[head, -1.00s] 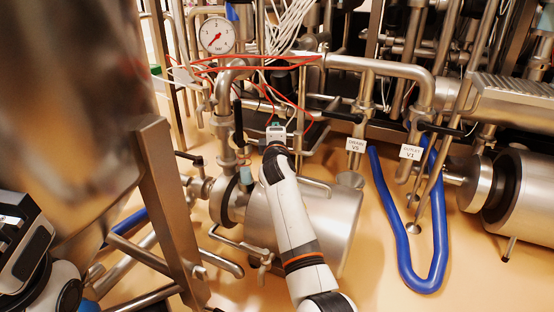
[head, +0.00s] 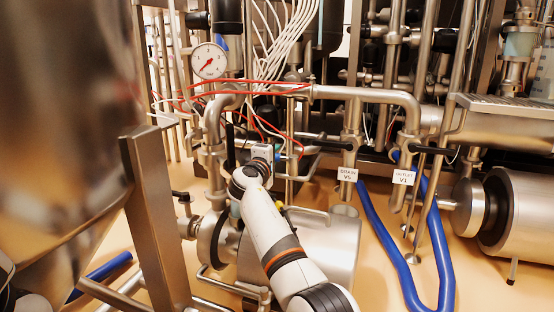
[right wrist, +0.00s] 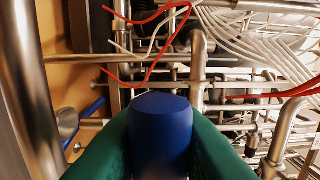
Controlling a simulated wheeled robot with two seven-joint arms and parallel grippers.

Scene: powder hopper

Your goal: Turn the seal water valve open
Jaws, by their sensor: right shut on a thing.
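In the right wrist view, a blue rounded block (right wrist: 162,135), which looks like a valve handle or its grip, sits between the green fingers of my right gripper, which is shut on it. In the head view my right gripper (head: 264,153) is among the pipes below the gauge, above a steel cylinder; its fingertips are largely hidden by its own body. The blue part cannot be made out there, and no seal water label can be read. My left gripper is out of view; only bits of that arm show at the lower left edge.
A dial gauge (head: 208,61) stands above the right gripper, with red and white cables nearby. Tags mark a drain valve (head: 347,175) and an outlet valve (head: 403,177). A blue hose (head: 400,270) loops at right. A slanted steel post (head: 157,220) stands left of my right arm.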

